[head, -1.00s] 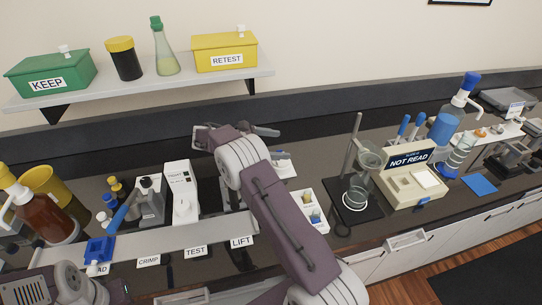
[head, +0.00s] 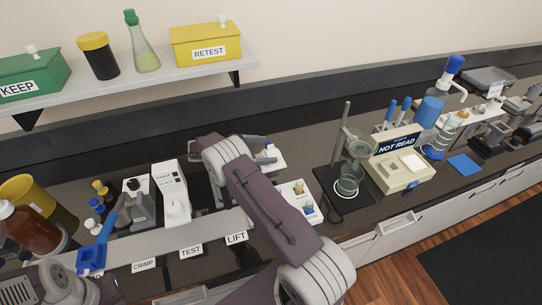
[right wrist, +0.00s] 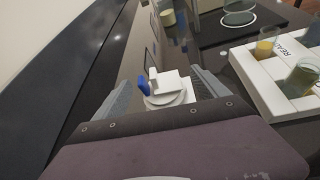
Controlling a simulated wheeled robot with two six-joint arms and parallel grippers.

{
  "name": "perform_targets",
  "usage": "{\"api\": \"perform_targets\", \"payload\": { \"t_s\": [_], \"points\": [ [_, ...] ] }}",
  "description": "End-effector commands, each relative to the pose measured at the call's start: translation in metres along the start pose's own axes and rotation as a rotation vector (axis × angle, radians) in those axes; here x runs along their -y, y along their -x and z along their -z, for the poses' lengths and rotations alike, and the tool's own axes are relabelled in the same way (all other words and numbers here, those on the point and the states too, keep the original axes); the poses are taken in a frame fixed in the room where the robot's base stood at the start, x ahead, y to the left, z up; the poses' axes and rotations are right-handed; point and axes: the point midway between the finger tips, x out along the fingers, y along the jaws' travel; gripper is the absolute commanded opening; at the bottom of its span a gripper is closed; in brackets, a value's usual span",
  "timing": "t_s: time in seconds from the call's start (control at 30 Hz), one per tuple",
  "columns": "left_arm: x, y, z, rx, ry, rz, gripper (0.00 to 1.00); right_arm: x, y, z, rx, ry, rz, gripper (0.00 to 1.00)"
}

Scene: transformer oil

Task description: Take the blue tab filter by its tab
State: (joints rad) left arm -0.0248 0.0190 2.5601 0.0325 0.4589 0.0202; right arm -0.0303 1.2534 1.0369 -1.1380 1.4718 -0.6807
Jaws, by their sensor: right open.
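The blue tab filter (right wrist: 143,85) shows in the right wrist view as a small upright blue tab beside a white block, on a round white piece. In the head view a small white and blue item (head: 270,149) sits on a white surface close to my right gripper (head: 262,142), partly screened by it. In the right wrist view my right gripper (right wrist: 160,80) is open, with one grey finger on each side of the tab and block. I see no contact with the tab.
A white tray (right wrist: 254,82) with vials lies to the right in the wrist view. A dark wall band (right wrist: 50,75) runs along the left. In the head view a stirrer stand with beaker (head: 348,180) and the NOT READ instrument (head: 402,168) stand further right.

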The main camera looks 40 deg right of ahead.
Motion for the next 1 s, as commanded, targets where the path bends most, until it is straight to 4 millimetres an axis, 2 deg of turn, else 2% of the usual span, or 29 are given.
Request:
{"api": "perform_targets", "payload": {
  "t_s": [0.2,0.3,0.53,0.57,0.7,0.8,1.0],
  "points": [
    [0.000,0.014,0.002,0.000,0.000,0.000,0.00,0.001,-0.043,-0.003,0.001,0.002,0.005,0.84],
    [0.000,0.016,0.002,0.000,0.000,0.000,0.00,0.001,-0.055,-0.002,0.000,0.002,0.004,0.84],
    [0.000,0.015,0.002,0.000,0.000,0.000,0.00,0.001,-0.058,0.000,0.000,0.001,0.001,0.84],
    [0.000,0.015,0.002,0.000,0.000,0.000,0.00,0.001,-0.058,0.000,0.000,0.001,0.001,0.81],
    [0.000,0.015,0.002,0.000,0.000,0.000,0.00,0.001,-0.058,0.000,0.000,0.001,0.002,0.42],
    [0.000,0.015,0.002,0.000,0.000,0.000,0.00,0.001,-0.058,0.000,-0.001,0.002,0.002,0.17],
    [0.000,0.015,0.002,0.000,0.000,0.000,0.00,0.001,-0.058,0.000,-0.001,0.002,0.003,0.17]
  ]
}}
